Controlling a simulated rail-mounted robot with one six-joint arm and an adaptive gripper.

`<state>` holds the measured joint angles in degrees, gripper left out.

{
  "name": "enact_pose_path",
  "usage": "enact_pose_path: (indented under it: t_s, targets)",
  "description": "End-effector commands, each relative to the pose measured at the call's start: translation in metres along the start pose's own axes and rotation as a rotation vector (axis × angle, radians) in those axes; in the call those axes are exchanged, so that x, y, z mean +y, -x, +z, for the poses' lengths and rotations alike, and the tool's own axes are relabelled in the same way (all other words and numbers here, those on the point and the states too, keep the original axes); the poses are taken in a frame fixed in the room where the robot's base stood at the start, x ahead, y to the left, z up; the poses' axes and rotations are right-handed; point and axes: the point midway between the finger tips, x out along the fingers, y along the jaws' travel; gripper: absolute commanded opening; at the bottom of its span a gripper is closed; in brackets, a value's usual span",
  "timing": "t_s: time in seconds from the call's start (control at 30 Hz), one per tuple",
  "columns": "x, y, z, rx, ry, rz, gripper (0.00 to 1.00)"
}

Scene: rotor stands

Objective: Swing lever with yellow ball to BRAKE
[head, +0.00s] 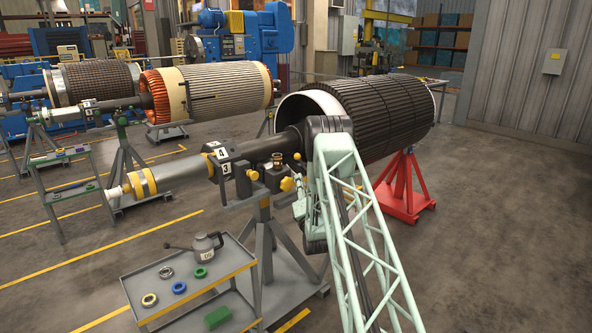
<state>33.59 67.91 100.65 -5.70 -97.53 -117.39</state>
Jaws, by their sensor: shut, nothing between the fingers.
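The shaft stand (266,235) holds the dark rotor's grey shaft (185,172). A small yellow ball (253,175) shows on the stand's head, below the bearing block marked 4 and 3. A larger yellow knob (286,184) sits just right of it. The lever's rod and any BRAKE lettering are too small to make out. My gripper (299,207) is small and partly hidden beside my pale green lattice arm, just right of the larger yellow knob. It is shut and empty; whether it touches the stand's fittings I cannot tell.
A grey cart (190,290) at front left carries an oil can (207,247), several rings and a green block (218,317). The dark rotor (385,112) rests on a red stand (404,190) behind my arm. Open floor lies at right.

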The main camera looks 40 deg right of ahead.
Motion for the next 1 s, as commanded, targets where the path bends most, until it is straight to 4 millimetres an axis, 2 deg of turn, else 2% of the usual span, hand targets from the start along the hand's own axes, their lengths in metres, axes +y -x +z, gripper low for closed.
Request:
enact_pose_path:
  t_s: [0.17,0.37,0.8,1.0]
  targets:
    - [0.000,-0.006,0.000,0.000,0.000,0.000,0.00]
    - [0.000,-0.021,0.000,0.000,0.000,0.001,0.00]
    - [0.000,-0.075,0.000,-0.001,0.000,0.002,0.00]
    - [0.000,-0.092,0.000,0.000,0.000,0.000,0.00]
